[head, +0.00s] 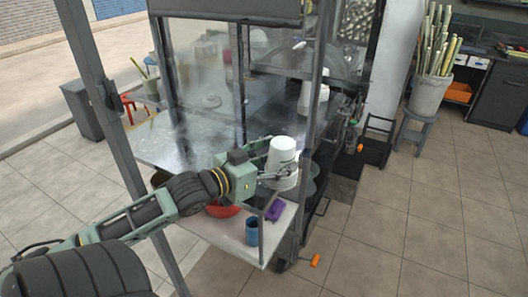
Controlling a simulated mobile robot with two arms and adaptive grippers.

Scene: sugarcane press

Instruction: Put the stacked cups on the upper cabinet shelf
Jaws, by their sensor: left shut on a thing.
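The stacked white cups (283,153) are upright at the middle of the head view. My left gripper (278,172) reaches in from the left and is shut on the stack near its lower part. The stack is held beside the metal post of the cabinet (312,120), above a low white shelf (225,228). I cannot clearly make out the upper shelf from here. My right gripper does not show.
On the low shelf are a blue cup (252,231), a purple cloth-like item (275,211) and a red bowl (222,209), partly hidden by my arm. White bottles (312,97) stand inside. Cane fills a bucket (430,95) at right.

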